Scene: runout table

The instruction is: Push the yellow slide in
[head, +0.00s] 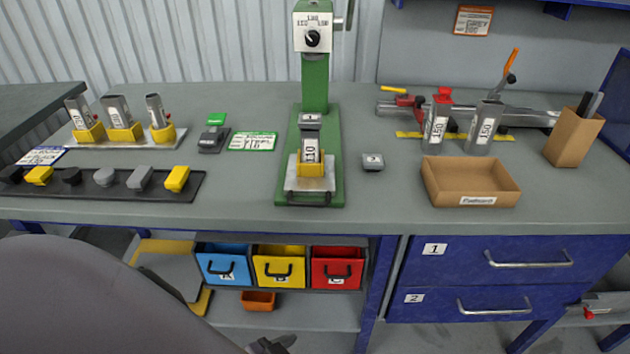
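The green press (316,85) stands at the middle of the bench. At its foot is a slide with a yellow holder (311,168) on a light metal plate (310,185), with a dark handle (309,198) at the front edge. A grey part labelled 110 (310,150) stands upright in the yellow holder, below the press ram (310,121). I cannot tell how far in the slide sits. My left gripper (272,346) shows only as a dark piece at the bottom edge, below and apart from the slide; its fingers are mostly cut off. My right gripper is out of view.
A small grey block (373,162) lies right of the press, near a cardboard tray (470,182). Yellow-based parts (121,133) and a black strip of caps (104,188) are at left. Blue, yellow and red bins (279,268) sit below. The bench front beside the press is clear.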

